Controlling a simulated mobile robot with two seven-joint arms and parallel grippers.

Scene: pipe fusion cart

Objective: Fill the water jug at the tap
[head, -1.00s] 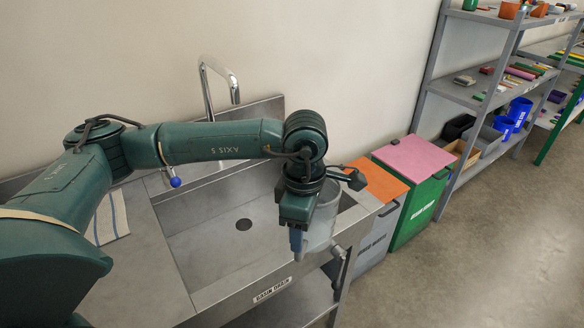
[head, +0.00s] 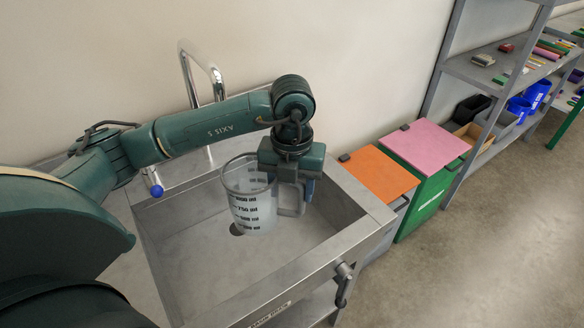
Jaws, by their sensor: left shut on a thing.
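The water jug (head: 247,207) is a clear measuring jug with dark ml marks, upright over the sink basin (head: 180,262). My left gripper (head: 303,190) is shut on the jug's handle, at the jug's right side. I see no clear sign of water in the jug. The curved chrome tap (head: 186,72) stands at the back of the sink, behind my left arm; its lower part is partly hidden. A blue-tipped lever (head: 156,190) shows at the basin's left edge. My right gripper is out of the picture.
An orange-lidded bin (head: 378,174) and a pink-lidded green bin (head: 425,148) stand right of the sink. A grey shelf rack (head: 470,72) with small goods is farther right. A valve handle (head: 343,282) sticks out at the sink's front. The floor at right is clear.

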